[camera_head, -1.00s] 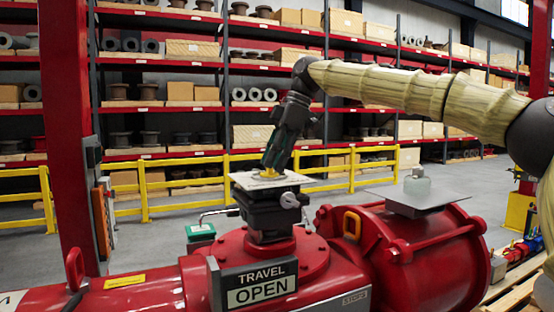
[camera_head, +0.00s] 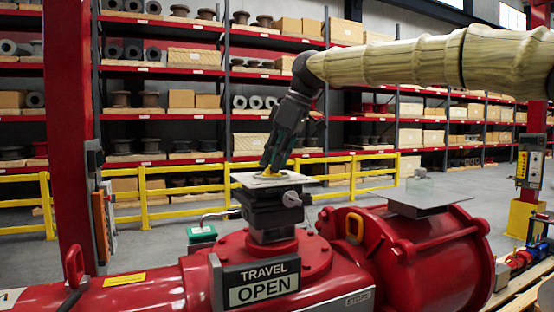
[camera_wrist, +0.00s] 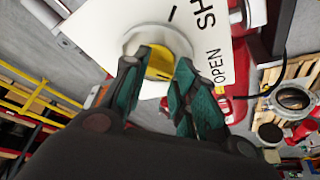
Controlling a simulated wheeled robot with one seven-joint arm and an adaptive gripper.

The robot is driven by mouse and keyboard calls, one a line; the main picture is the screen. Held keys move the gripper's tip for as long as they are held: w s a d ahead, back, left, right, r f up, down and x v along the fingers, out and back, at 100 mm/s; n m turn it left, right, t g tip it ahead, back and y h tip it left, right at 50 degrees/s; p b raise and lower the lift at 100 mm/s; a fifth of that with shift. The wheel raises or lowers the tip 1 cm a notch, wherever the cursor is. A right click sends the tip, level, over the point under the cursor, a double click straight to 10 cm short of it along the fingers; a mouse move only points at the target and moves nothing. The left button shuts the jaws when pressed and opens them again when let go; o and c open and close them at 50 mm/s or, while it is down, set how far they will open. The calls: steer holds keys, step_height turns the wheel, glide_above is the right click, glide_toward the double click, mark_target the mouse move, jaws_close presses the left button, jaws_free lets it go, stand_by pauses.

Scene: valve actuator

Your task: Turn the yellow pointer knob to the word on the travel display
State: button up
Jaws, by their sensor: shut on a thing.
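The travel display (camera_head: 262,283) on the red actuator reads OPEN. The yellow pointer knob (camera_head: 267,175) sits on a pale square dial plate (camera_head: 300,180) atop a black box. In the wrist view the yellow knob (camera_wrist: 160,65) shows between my fingers, inside a pale round ring. The words OPEN and a partly cut-off SH are printed on the dial plate (camera_wrist: 110,22), to the knob's right. My gripper (camera_wrist: 162,60) is shut on the knob from above; it also shows tilted in the head view (camera_head: 275,160). My fingers hide part of the knob, and where its pointer aims is unclear.
A silver lever (camera_head: 218,213) and a green-topped box (camera_head: 201,233) are left of the black box. A large red cylinder (camera_head: 420,250) with a flat plate on top is to the right. Yellow railing (camera_head: 145,195) and loaded shelves stand behind.

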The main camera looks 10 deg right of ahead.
steer(key=shift+f, duration=0.75)
steer(key=o, duration=1.2)
steer(key=shift+w+f, duration=0.1)
steer(key=shift+w, duration=0.1)
steer(key=shift+c, duration=0.2)
steer(key=shift+o, duration=1)
steer(key=shift+w, duration=0.35)
steer(key=shift+d+r, duration=0.1)
steer(key=shift+r, duration=0.15)
steer(key=shift+r, duration=0.1)
steer(key=shift+s+d+r, duration=0.15)
steer(key=shift+s+r, duration=0.05)
steer(key=shift+r, duration=0.4)
steer(key=v, duration=1)
steer(key=shift+d+r, duration=0.2)
steer(key=shift+r, duration=0.1)
